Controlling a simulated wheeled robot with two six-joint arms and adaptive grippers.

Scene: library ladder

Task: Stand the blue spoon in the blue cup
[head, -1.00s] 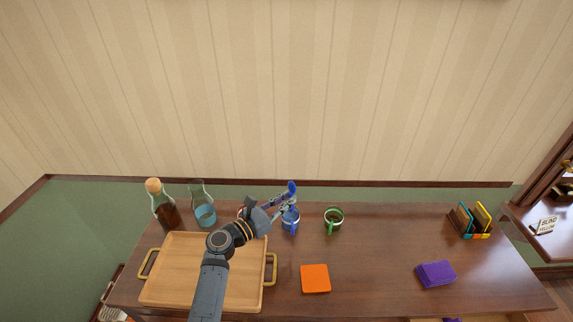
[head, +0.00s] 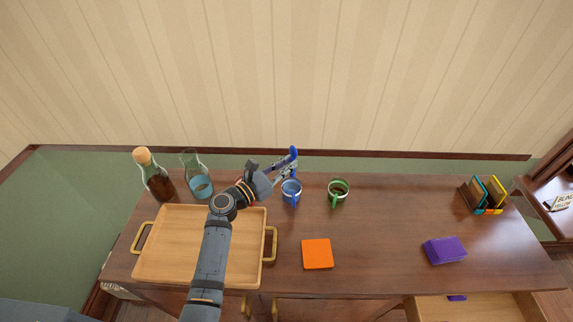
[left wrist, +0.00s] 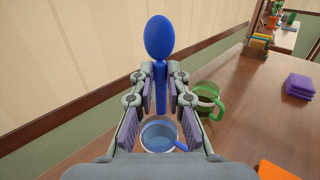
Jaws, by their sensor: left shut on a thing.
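The blue spoon (head: 293,153) is held upright, bowl up, in my left gripper (head: 286,170). In the left wrist view the fingers are shut on the handle of the spoon (left wrist: 159,45). The blue cup (head: 291,192) stands on the table just below and in front of the gripper in the head view. In the left wrist view the cup (left wrist: 160,136) is below the fingers, its handle to the right. The handle's lower end appears above the cup; I cannot tell whether it is over the opening. My right gripper is not in view.
A green mug (head: 338,191) stands close right of the cup. A wooden tray (head: 170,270), a corked bottle (head: 154,175) and a carafe (head: 198,182) are left. An orange square (head: 317,254), purple block (head: 445,250) and card holder (head: 483,195) are right. A drawer (head: 470,307) is open.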

